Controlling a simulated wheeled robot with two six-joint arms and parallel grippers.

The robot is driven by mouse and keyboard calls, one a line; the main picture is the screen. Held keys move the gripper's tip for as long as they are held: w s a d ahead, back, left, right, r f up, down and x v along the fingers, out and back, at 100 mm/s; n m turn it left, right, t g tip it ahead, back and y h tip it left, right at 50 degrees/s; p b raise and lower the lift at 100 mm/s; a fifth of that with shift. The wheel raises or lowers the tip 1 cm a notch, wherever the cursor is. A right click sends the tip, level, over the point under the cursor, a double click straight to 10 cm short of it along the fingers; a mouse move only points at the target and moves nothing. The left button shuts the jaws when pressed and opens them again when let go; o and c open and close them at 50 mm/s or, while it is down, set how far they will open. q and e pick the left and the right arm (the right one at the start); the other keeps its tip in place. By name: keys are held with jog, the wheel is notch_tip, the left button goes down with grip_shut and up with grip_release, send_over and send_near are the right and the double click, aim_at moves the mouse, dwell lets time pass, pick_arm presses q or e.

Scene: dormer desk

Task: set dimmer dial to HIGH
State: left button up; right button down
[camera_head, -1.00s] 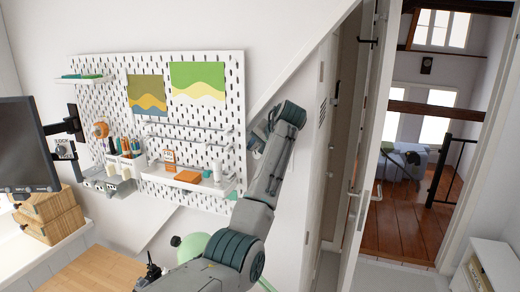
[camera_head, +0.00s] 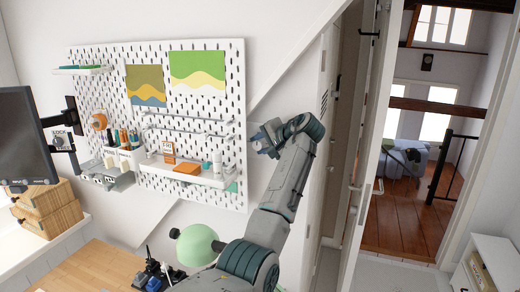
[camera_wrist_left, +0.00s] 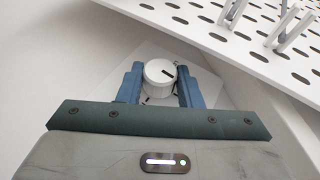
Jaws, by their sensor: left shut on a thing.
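The dimmer dial (camera_wrist_left: 158,73) is a round white knob on a pale plate (camera_wrist_left: 205,82) fixed to the wall, seen in the left wrist view. A short dark line marks the right part of its face. A few small dark marks show on the plate around it; I cannot read them. My left gripper (camera_head: 259,141) is at the wall just right of the pegboard. Its blue fingers stand on either side of the knob and are shut on it. In the head view the gripper hides the dial. My right gripper is not in view.
The white pegboard (camera_head: 200,114) with its shelf (camera_head: 200,178) lies close left of my left gripper. A green dome lamp (camera_head: 197,246) stands below, beside my left arm. A monitor (camera_head: 24,138) is at the far left. A doorway opens on the right.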

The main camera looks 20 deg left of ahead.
pick_arm(q)
jog(key=shift+d+y, duration=0.1)
jog(key=shift+y, duration=0.4)
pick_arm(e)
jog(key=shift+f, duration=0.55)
pick_arm(q)
jog(key=o, duration=1)
jog(key=shift+d, duration=0.1)
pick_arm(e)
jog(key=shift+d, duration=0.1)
pick_arm(q)
jog(key=shift+s+d+b, duration=0.15)
jog(key=shift+d+b, duration=0.1)
jog(key=shift+b, duration=0.25)
jog(key=b+v, duration=0.5)
jog(key=v, duration=0.5)
jog(key=shift+s+d+r, duration=0.1)
jog(key=shift+s+r, duration=0.05)
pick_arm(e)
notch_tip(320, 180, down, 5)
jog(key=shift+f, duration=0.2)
